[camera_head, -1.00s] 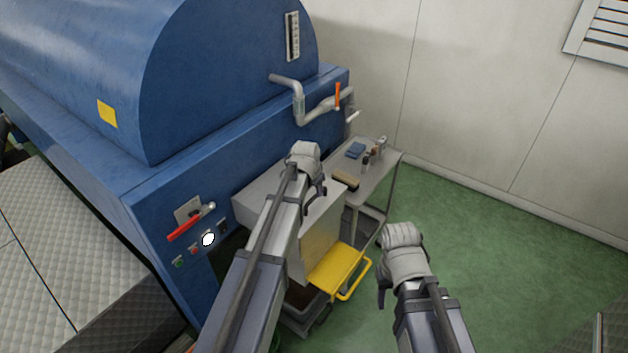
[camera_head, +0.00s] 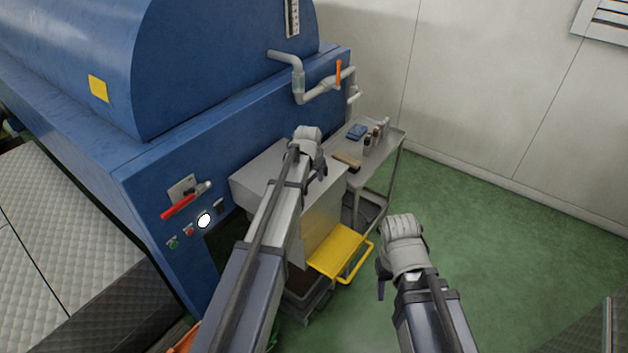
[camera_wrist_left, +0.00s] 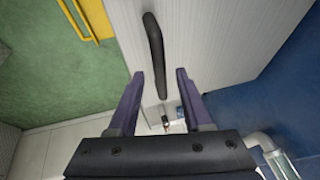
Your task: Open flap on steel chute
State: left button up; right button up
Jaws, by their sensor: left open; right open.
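The steel chute (camera_head: 327,219) is a pale metal box against the front of the blue machine, mostly behind my left arm in the head view. In the left wrist view, a pale steel panel (camera_wrist_left: 218,38) carries a curved black bar handle (camera_wrist_left: 155,52). My left gripper (camera_head: 318,172) is at the chute's upper part. Its open fingers (camera_wrist_left: 160,76) lie on either side of the handle's lower end in the picture; I see no grip on it. My right gripper (camera_head: 381,285) is apart, right of the chute over the floor, its fingers partly hidden.
A yellow panel with a bar (camera_head: 343,252) stands low beside the chute, above a grey bin. A steel cart (camera_head: 377,166) with small items is behind. The blue machine (camera_head: 150,190) has a red lever (camera_head: 178,207). Green floor at right is free.

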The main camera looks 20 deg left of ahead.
pick_arm(q)
jog(key=shift+w+f, duration=0.1)
jog(key=shift+f, duration=0.1)
jog(key=shift+c, duration=0.2)
grip_shut()
dwell(1.2)
